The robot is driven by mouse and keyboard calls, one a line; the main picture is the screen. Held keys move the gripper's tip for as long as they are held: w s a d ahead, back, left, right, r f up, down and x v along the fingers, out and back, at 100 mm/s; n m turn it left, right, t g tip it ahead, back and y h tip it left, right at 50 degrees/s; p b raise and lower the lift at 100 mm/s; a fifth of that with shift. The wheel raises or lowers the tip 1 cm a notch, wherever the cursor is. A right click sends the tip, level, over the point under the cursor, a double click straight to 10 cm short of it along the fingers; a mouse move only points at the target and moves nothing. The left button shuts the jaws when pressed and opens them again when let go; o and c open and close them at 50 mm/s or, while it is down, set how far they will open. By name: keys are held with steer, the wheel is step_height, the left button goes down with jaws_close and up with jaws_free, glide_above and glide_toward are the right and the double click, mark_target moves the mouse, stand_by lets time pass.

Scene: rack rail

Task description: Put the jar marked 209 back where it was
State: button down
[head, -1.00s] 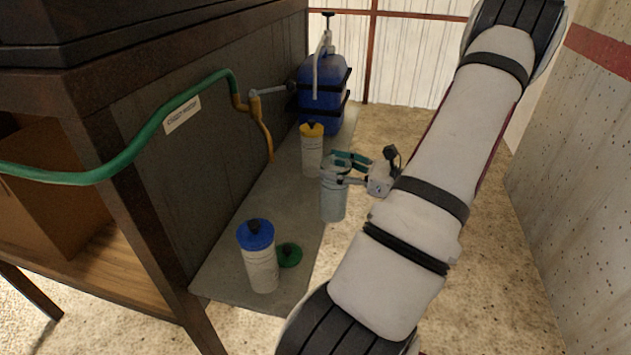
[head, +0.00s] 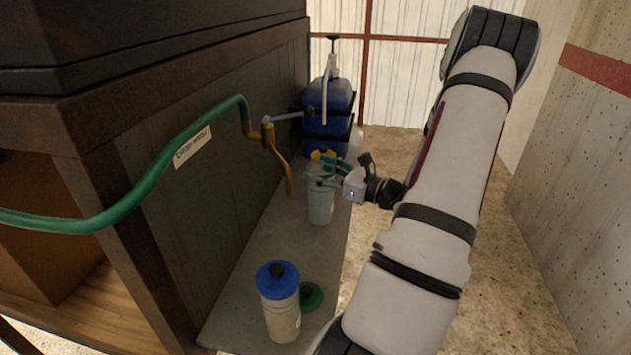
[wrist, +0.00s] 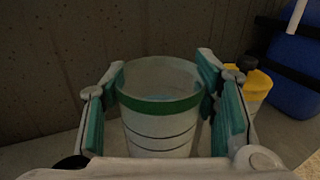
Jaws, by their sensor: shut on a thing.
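My gripper (head: 328,175) is shut on an open pale jar (head: 320,206), with a finger on each side near its rim. In the wrist view the jar (wrist: 160,135) is upright, with a green band at its rim, dark rings and something bluish inside. No number is readable on it. In the head view it is over the grey shelf (head: 272,240), near the panel side; I cannot tell whether its base touches. A green lid (head: 311,296) lies on the shelf nearer the camera, beside a blue-capped jar (head: 280,305).
A yellow-capped jar (wrist: 257,85) stands right of my gripper in the wrist view, mostly hidden in the head view. A blue tank (head: 328,105) is behind. A green hose (head: 150,185) and brass pipe (head: 280,160) run along the dark panel. The shelf between the held jar and the blue-capped jar is clear.

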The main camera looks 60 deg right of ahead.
steer(key=shift+w+d+f, duration=0.1)
steer(key=shift+w+d, duration=0.15)
steer(key=shift+w, duration=0.35)
steer(key=shift+w+d, duration=0.25)
steer(key=shift+w, duration=0.3)
steer(key=shift+f+b, duration=0.45)
steer(key=shift+f, duration=1.4)
steer(key=c, duration=0.6)
jaws_free()
steer(key=s+p, duration=0.1)
steer(key=s, duration=1.1)
